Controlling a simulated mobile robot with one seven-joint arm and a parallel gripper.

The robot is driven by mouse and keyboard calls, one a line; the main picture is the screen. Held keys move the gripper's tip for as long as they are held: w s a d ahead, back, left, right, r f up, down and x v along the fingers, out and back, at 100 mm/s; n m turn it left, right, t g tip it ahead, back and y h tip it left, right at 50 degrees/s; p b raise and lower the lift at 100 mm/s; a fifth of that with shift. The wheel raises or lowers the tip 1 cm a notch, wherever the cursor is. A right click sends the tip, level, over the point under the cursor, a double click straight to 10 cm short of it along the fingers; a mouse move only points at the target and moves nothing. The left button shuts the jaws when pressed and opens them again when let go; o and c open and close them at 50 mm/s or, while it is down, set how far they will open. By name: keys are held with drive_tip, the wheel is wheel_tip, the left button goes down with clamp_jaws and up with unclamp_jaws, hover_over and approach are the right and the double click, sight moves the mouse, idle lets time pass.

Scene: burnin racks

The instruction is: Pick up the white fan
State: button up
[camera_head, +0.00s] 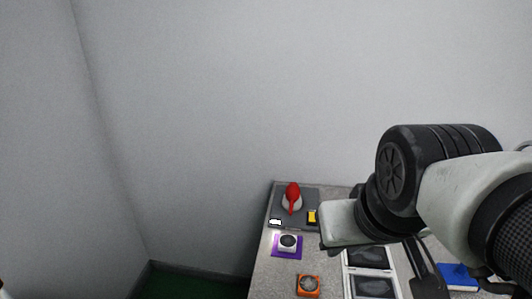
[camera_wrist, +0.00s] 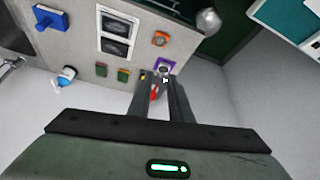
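The white fan (camera_head: 288,242) is a small white square block with a dark round face. It sits on a purple square pad (camera_head: 277,252) near the left edge of the grey table. In the wrist view the purple pad (camera_wrist: 158,62) shows just beyond my fingertips, with the white fan (camera_wrist: 165,70) on it, partly hidden by the fingers. My gripper (camera_wrist: 160,82) is open, with a gap between its two dark fingers and nothing held. In the head view my arm is to the right of the fan, clear of it.
An orange fan (camera_head: 308,286) lies in front of the white one. Behind stands a red-and-white object (camera_head: 292,196) on a dark tray (camera_head: 309,195), beside a yellow-and-black block (camera_head: 312,217). Framed dark panels (camera_head: 369,257) and a blue item (camera_head: 457,277) lie rightward. Walls close off the back and left.

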drive_tip(key=o, duration=1.1)
drive_tip(key=w+n, duration=0.2)
drive_tip(key=w+f+n+h+b, duration=0.1)
drive_tip(key=w+n, duration=0.2)
drive_tip(key=w+f+n+b, duration=0.1)
drive_tip(key=w+n, duration=0.1)
drive_tip(key=shift+w+d+n, duration=0.1)
drive_tip(key=shift+w+n, duration=0.1)
drive_tip(key=shift+n, duration=0.2)
drive_tip(key=shift+o, duration=0.5)
drive_tip(key=w+a+f+n+b, duration=0.1)
drive_tip(key=w+f+n, duration=0.2)
drive_tip(key=w+n, duration=0.2)
drive_tip(key=w+a+f+n+h+b, duration=0.1)
drive_tip(key=w+f+n, duration=0.2)
drive_tip(key=w+n, duration=0.2)
drive_tip(key=shift+w+n+g, duration=0.3)
drive_tip(key=shift+n, duration=0.8)
drive_tip(key=n+y+b, duration=0.1)
drive_tip(key=n+b, duration=0.2)
drive_tip(key=n, duration=1)
approach(288, 238)
drive_tip(key=shift+w+f+g+b, duration=0.3)
drive_tip(key=shift+w+f+b, duration=0.45)
drive_tip(key=shift+b, duration=0.2)
drive_tip(key=shift+b+x, duration=0.5)
drive_tip(key=shift+x, duration=2.6)
